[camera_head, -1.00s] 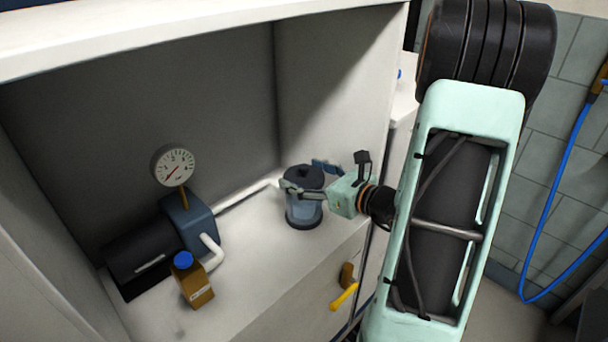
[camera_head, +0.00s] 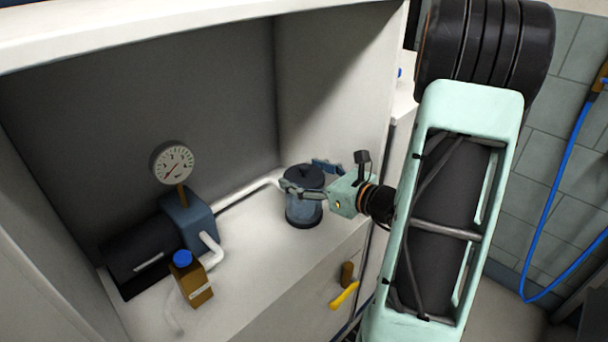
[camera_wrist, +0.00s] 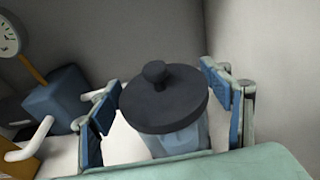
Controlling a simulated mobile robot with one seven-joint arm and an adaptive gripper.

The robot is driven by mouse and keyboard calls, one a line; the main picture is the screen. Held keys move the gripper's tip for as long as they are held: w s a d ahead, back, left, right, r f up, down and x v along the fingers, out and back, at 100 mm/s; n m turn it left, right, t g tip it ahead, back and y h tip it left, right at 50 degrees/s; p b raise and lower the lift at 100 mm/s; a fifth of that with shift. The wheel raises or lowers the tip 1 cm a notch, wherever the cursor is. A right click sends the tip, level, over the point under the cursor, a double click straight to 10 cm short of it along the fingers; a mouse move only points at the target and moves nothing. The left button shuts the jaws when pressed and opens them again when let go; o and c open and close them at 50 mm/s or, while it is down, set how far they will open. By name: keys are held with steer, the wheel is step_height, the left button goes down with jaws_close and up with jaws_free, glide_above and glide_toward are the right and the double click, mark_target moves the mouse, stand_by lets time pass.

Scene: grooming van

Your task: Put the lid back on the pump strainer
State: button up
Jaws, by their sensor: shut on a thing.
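The dark round lid (camera_head: 305,174) with a small knob is on top of the bluish see-through strainer bowl (camera_head: 303,207), which stands upright on the white shelf. In the wrist view the lid (camera_wrist: 170,103) looks roughly centred over the bowl (camera_wrist: 180,142), covering its rim, so I cannot tell whether it is fully seated. My gripper (camera_head: 310,178) reaches in from the right, with one blue-padded finger on each side of the lid. In the wrist view my gripper (camera_wrist: 163,112) is shut on the lid, though the contact points are partly hidden.
Left of the strainer are the blue and black pump (camera_head: 188,220), a dial gauge (camera_head: 173,163) and white pipes (camera_head: 245,195). A brown bottle with a blue cap (camera_head: 193,284) stands in front of the pump. The cabinet's right wall (camera_head: 340,90) is close behind my gripper.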

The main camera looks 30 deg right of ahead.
steer(key=shift+f+b, duration=0.7)
steer(key=shift+f, duration=0.05)
stand_by(1.2)
steer(key=o, duration=1.2)
